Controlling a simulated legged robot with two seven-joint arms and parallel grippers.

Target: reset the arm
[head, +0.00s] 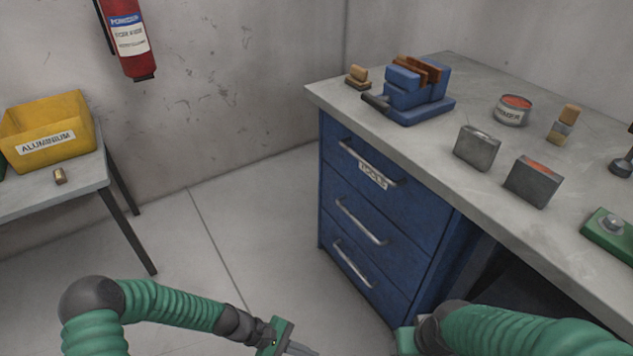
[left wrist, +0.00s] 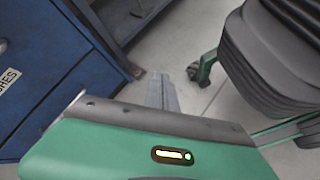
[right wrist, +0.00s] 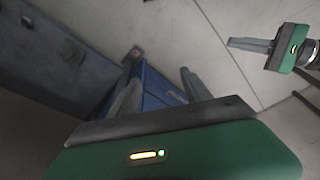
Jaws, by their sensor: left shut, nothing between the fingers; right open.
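My left gripper (head: 300,349) is at the bottom of the head view, low above the floor, left of the blue drawer cabinet. Its fingers are together with nothing between them, as the left wrist view (left wrist: 163,92) shows. It also appears at the upper right of the right wrist view (right wrist: 250,44). My right arm (head: 510,330) comes in at the lower right of the head view, where its fingertips are hidden. In the right wrist view, my right gripper (right wrist: 160,90) is open and empty, with the blue cabinet (right wrist: 155,90) behind its fingers.
The workbench (head: 440,140) holds a blue vise (head: 415,95), a round tin (head: 513,109), two grey metal boxes and a green block (head: 612,232). A yellow ALUMINIUM bin (head: 48,130) stands on a left table. A fire extinguisher (head: 128,38) hangs on the wall. Floor between is clear.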

